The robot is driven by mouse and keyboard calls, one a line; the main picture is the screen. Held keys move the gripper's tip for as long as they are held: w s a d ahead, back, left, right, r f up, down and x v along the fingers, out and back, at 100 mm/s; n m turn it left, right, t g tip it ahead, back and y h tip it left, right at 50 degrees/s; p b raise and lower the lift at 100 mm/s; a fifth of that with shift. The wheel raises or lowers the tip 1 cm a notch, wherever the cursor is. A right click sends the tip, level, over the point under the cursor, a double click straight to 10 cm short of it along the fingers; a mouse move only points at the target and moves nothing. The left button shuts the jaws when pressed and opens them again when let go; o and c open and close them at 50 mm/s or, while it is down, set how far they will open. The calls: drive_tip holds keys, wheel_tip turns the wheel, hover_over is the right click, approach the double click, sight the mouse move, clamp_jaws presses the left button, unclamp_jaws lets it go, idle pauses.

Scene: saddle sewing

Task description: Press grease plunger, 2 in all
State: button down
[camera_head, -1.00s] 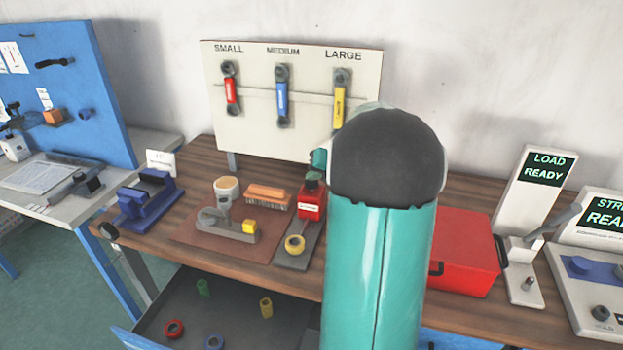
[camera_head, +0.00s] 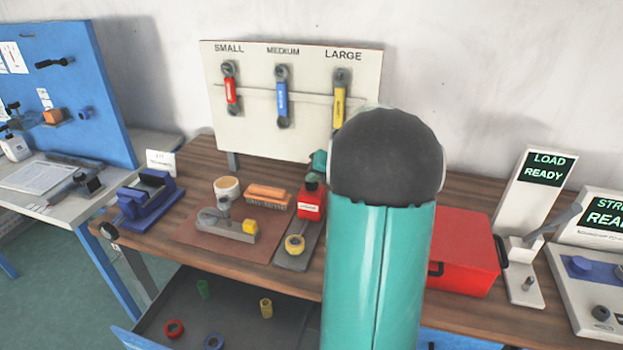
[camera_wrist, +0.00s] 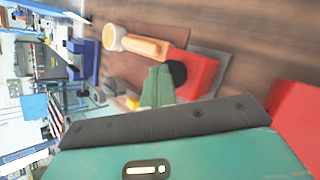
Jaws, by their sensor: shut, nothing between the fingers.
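The grease dispenser is a red box (camera_head: 311,206) with a white label, standing on a grey plate on the bench. It also shows in the wrist view (camera_wrist: 205,73). Its round black plunger top (camera_wrist: 177,72) is partly hidden by my fingers in the wrist view. My gripper (camera_wrist: 157,72) is shut and empty, its green fingers beside or over the plunger's edge. In the head view my gripper (camera_head: 314,175) is just above the dispenser, and my arm hides part of that area. I cannot tell whether the fingertips touch the plunger.
A yellow ring (camera_head: 295,244) lies in front of the dispenser. To its left are an orange brush (camera_head: 267,194), a white cup (camera_head: 227,188) and a grey fixture with a yellow block (camera_head: 249,226). A red toolbox (camera_head: 466,255) stands right. An open drawer (camera_head: 235,290) is below.

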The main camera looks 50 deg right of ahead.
drive_tip(key=shift+r, duration=1.5)
wheel_tip(320, 180, up, 5)
drive_tip(key=shift+r, duration=0.1)
idle(2.3)
drive_tip(key=shift+r, duration=1.8)
hover_over(315, 185)
drive_tip(key=shift+a+f, duration=0.1)
drive_tip(key=shift+f, duration=4.3)
